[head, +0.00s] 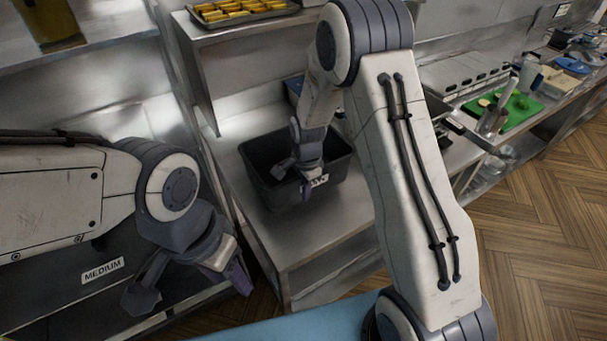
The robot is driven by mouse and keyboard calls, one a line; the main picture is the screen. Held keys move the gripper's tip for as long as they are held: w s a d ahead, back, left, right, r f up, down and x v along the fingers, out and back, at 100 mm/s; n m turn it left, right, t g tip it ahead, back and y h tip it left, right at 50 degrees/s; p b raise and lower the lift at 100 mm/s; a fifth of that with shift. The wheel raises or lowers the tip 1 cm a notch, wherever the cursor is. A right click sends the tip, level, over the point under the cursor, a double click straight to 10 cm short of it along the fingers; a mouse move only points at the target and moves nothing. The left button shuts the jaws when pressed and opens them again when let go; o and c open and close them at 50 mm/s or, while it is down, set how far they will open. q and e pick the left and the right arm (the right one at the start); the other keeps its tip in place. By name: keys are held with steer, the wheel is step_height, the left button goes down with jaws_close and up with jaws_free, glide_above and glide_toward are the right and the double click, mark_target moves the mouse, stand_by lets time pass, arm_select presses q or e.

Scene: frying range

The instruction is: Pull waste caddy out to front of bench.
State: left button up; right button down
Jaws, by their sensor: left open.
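The waste caddy appears to be the black open-topped bin (265,152) with a white label on its front, standing upright on a steel bench shelf. My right gripper (295,184) is at the caddy's front rim. Its fingers look spread, one over the opening and one in front of the wall by the label. I cannot tell whether they touch the wall. My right arm hides part of the caddy's right side and the area behind it. My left gripper (195,290) is open and empty at the lower left, apart from the caddy.
A dark container labelled MEDIUM (55,300) is behind my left arm. A tray of yellow pieces (240,12) sits on the shelf above. A green board (513,113) lies on the counter at right. Bare steel (300,235) lies in front of the caddy.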

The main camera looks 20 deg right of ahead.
steer(key=shift+s+d+r+p, duration=0.1)
steer(key=shift+s+p, duration=0.15)
steer(key=shift+p, duration=0.05)
step_height(320, 180, down, 4)
steer(key=b, duration=0.3)
steer(key=shift+r, duration=0.25)
arm_select(q)
steer(key=shift+f, duration=0.6)
steer(key=shift+f, duration=0.2)
arm_select(e)
steer(key=shift+f, duration=0.35)
steer(key=c, duration=1)
jaws_free()
steer(key=shift+o, duration=0.2)
steer(key=shift+s, duration=0.1)
